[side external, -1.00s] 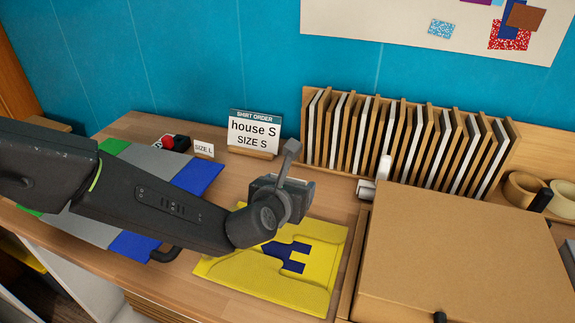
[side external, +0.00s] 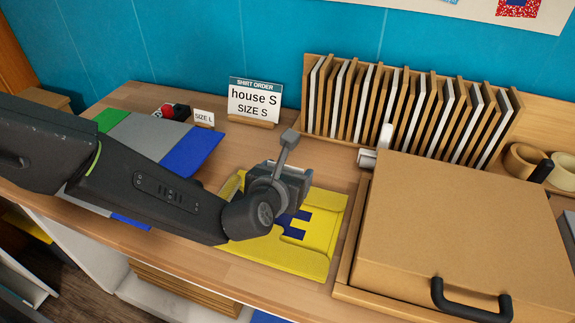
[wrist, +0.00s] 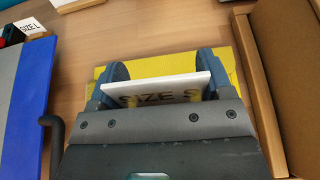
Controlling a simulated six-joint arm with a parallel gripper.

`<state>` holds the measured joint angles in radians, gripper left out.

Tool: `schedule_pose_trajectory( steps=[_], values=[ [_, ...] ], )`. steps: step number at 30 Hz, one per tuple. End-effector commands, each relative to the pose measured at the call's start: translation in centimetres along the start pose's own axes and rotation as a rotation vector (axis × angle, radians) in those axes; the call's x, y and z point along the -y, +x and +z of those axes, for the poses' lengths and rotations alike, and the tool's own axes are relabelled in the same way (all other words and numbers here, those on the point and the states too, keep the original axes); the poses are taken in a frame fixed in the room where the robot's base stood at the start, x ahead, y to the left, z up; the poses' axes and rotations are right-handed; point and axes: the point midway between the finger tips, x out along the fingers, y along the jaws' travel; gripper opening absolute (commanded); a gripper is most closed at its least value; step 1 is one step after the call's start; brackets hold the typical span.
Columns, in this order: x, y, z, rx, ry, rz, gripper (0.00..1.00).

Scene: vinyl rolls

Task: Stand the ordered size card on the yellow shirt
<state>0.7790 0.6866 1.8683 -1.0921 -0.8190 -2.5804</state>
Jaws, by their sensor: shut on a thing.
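My gripper (side external: 288,185) is over the yellow shirt (side external: 318,262), which lies flat on the wooden table with a dark blue print on it. In the wrist view my gripper (wrist: 161,82) is shut on a white card (wrist: 150,87) reading "SIZE S", held between its blue fingers. The card is hidden behind my gripper in the side view. Whether its lower edge touches the shirt cannot be told. The order sign (side external: 254,101) at the back reads "house S, SIZE S". A "SIZE L" card (side external: 204,117) stands in a small holder left of the sign.
A grey, blue and green board (side external: 150,133) lies left of the shirt, partly behind my arm. A large brown box with a black handle (side external: 470,306) stands close on the right. A wooden rack of upright panels (side external: 405,110) is at the back.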

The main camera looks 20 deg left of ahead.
Motion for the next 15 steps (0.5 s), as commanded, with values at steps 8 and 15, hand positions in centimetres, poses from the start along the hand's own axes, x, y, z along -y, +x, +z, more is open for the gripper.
schedule_pose_trajectory(
  steps=[8,15],
  values=[
    [0.0,1.0,-2.4,-0.001,0.001,0.000,0.26],
    [0.0,1.5,-3.6,0.001,0.000,0.000,0.26]
  ],
)
